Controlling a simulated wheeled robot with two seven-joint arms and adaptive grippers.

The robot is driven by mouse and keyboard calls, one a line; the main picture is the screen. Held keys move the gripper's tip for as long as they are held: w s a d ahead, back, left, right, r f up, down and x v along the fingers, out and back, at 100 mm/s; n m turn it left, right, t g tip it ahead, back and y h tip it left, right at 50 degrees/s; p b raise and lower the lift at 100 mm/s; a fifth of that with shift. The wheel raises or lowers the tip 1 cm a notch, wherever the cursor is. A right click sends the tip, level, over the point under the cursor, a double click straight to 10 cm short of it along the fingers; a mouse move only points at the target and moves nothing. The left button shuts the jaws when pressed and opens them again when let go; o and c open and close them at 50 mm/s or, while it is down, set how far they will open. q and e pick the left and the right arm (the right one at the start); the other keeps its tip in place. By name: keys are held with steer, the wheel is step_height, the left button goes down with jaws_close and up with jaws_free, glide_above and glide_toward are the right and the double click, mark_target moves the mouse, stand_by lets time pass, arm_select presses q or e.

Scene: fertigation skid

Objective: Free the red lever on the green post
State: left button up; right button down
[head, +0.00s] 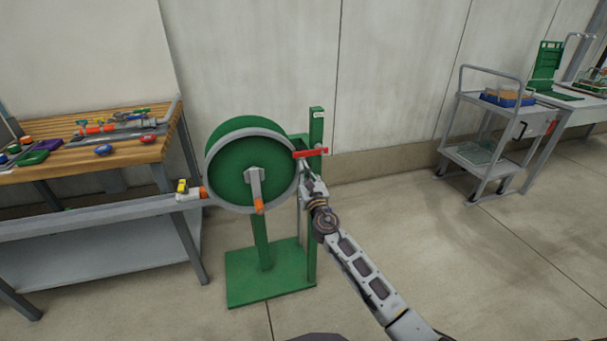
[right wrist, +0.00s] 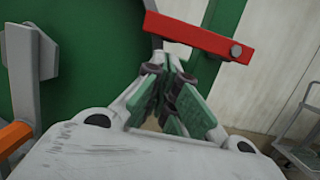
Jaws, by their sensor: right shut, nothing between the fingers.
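The red lever (head: 310,153) lies nearly level across the upper part of the green post (head: 316,125). Its left end meets the rim of the green reel. In the right wrist view the red lever (right wrist: 198,36) crosses the top of the picture, sloping down to the right, with a round pin near its right end. My right gripper (head: 305,168) is just below the lever in the head view. In the right wrist view its fingertips (right wrist: 172,65) are together and empty, below the lever; whether they touch it I cannot tell. My left gripper is not in view.
The green reel (head: 228,178) with a grey rim and an orange-tipped crank (head: 256,188) stands left of the post on a green base (head: 270,274). A workbench (head: 90,165) with tools is at left. A grey cart (head: 490,140) stands at right. Floor between is clear.

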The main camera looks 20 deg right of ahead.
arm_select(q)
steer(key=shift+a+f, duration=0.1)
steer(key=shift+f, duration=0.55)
arm_select(e)
steer(key=shift+r, duration=0.4)
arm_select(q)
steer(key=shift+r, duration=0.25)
arm_select(e)
steer(key=shift+r, duration=0.1)
steer(key=shift+a+m, duration=0.1)
steer(key=shift+m, duration=0.2)
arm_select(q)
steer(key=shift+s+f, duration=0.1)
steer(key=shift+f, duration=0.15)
arm_select(e)
steer(key=shift+r, duration=0.15)
